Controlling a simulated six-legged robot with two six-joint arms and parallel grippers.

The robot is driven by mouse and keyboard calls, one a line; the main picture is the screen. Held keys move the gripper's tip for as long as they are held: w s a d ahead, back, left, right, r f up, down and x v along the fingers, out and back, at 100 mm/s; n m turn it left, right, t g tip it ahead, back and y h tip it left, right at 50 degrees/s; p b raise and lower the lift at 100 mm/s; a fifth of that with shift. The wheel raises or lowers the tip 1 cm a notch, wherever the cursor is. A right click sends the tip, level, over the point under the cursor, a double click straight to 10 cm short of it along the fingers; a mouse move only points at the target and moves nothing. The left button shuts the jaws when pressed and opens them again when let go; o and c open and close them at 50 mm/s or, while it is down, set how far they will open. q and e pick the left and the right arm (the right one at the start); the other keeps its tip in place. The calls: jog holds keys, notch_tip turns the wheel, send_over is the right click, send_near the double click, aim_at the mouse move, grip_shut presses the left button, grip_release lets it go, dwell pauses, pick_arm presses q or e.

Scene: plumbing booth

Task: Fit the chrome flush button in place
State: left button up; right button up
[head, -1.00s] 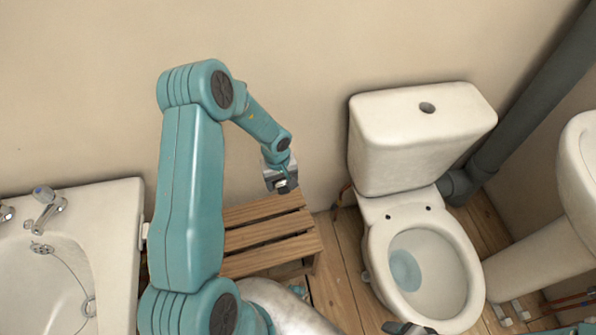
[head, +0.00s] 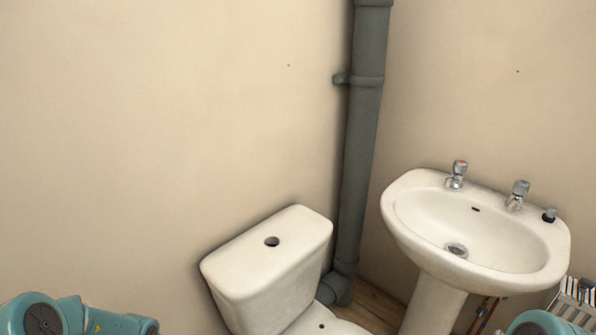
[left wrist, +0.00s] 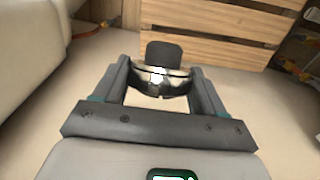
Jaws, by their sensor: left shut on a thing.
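In the left wrist view my left gripper (left wrist: 160,72) is shut on the chrome flush button (left wrist: 160,84), a shiny round piece between the two fingers with a dark grey block-like part beyond it. In the head view the white toilet cistern (head: 262,280) stands at lower middle, with a dark round hole (head: 272,241) open in its lid. My left arm shows at the lower left edge of the head view, left of the cistern; its gripper is out of that frame. Part of my right arm shows at the lower right corner; its gripper is not in view.
A grey waste pipe (head: 361,150) rises just right of the cistern. A white basin (head: 402,217) with two taps stands farther right. The wall above the cistern is bare. Wooden slats (left wrist: 215,35) show in the left wrist view, with a white surface at its left.

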pick_arm(q)
jog(key=w+d+r+m+p, duration=0.25)
jog(key=w+d+r, duration=0.2)
jog(key=r, duration=0.45)
jog(key=w+d+r+m+p, duration=0.1)
jog(key=w+d+r+p, duration=0.2)
jog(key=d+r, duration=0.45)
jog(key=s+d+r+m+p, duration=0.1)
jog(key=s+d+r+m, duration=0.1)
jog(key=r, duration=0.3)
jog(key=s+d+r+m+p, duration=0.1)
jog(key=s+d+r+m, duration=0.1)
jog(key=s+r+m, duration=0.2)
notch_tip(320, 180, up, 2)
jog(key=shift+d+r+m, duration=0.1)
jog(key=shift+d+m, duration=0.15)
jog(key=shift+m, duration=0.3)
pick_arm(e)
notch_tip(320, 180, up, 8)
jog(key=shift+r, duration=0.2)
jog(key=c, duration=0.5)
pick_arm(q)
jog(key=shift+a, duration=0.15)
jog(key=shift+a, duration=0.1)
pick_arm(e)
jog(key=shift+w, duration=0.15)
